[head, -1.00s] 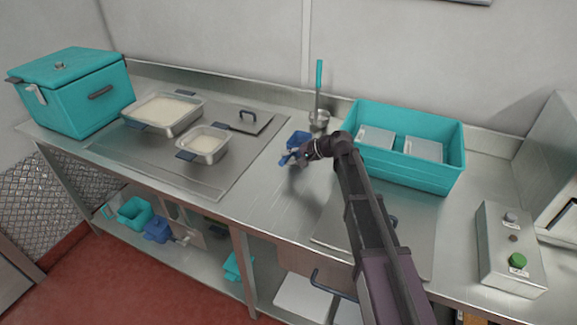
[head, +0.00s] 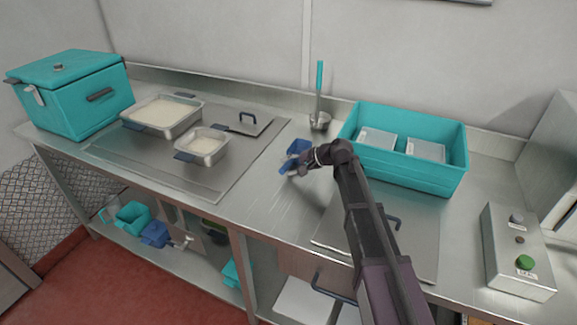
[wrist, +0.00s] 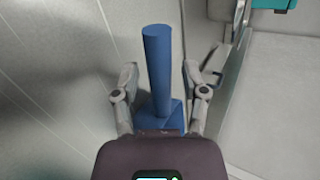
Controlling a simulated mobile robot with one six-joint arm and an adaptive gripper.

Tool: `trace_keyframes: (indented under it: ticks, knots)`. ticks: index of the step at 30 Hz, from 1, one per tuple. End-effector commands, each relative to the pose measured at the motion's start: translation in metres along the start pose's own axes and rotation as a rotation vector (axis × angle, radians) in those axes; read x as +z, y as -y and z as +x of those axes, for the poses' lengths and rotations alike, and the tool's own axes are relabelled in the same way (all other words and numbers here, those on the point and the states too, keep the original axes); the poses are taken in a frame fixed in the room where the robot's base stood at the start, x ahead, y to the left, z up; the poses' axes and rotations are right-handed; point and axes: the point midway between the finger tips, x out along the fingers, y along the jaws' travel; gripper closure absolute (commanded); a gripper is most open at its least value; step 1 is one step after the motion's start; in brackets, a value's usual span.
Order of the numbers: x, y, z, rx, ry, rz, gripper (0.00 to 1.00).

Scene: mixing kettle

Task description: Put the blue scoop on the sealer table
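The blue scoop (head: 298,146) is on the steel counter, left of the turquoise tub, partly hidden by my gripper in the head view. In the wrist view its round blue handle (wrist: 157,60) points up the picture, with its blocky blue part below, partly covered by the gripper body. My gripper (head: 297,170) is at the scoop. In the wrist view my gripper (wrist: 161,78) has its fingers apart, one on each side of the handle, with gaps visible on both sides. I cannot tell which surface is the sealer table.
A turquoise tub (head: 410,176) with pale containers and an upright ladle (head: 319,90) stand behind. Two pans (head: 162,116) of pale contents and a turquoise box (head: 72,92) are at left. A control box (head: 517,250) with a green button is at right. Bare counter lies before the scoop.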

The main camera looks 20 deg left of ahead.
Motion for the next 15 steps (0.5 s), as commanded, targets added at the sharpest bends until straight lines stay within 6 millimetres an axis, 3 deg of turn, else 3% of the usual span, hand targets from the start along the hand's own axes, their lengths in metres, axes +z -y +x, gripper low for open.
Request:
trace_keyframes:
  ticks: [15]
  knots:
    - [0.0004,0.0029,-0.0018,0.0,0.0,0.0,0.36]
